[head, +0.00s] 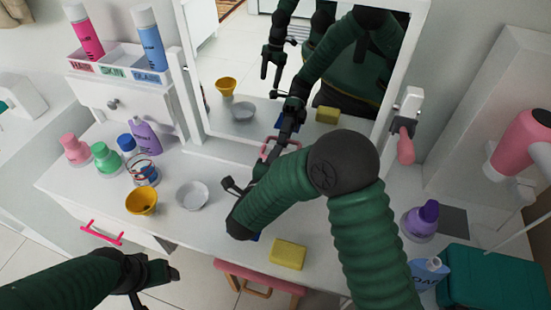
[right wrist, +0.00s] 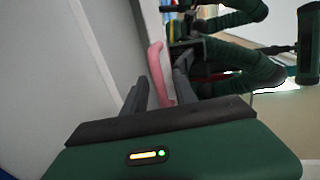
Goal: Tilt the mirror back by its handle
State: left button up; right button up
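The mirror (head: 235,60) stands upright on the white vanity top in a white frame. Its pink handle (head: 281,142) is at the bottom of the frame, partly covered by my arm and gripper. My right gripper (head: 265,165) is in front of the handle, its fingers mostly hidden by the arm in the head view. In the right wrist view the handle (right wrist: 160,72) lies between the two spread fingers (right wrist: 158,85), with a gap on the left side. My left gripper (head: 160,273) is low at the left, away from the mirror; its finger opening is unclear.
A yellow sponge (head: 287,254) lies near the front edge. A purple bottle (head: 422,219) and pink hairdryer (head: 522,140) are at the right.

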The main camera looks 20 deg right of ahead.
jog(key=shift+c, duration=0.4)
grip_shut()
jog(key=s+a+r+g+y+p, duration=0.2)
jog(key=s+p, duration=0.4)
jog(key=p, duration=0.4)
jog(key=shift+a+r+g, duration=0.35)
jog(key=shift+a+g, duration=0.45)
jog(key=shift+a, duration=0.2)
jog(key=shift+o, duration=0.4)
grip_release()
jog(key=shift+r, duration=0.1)
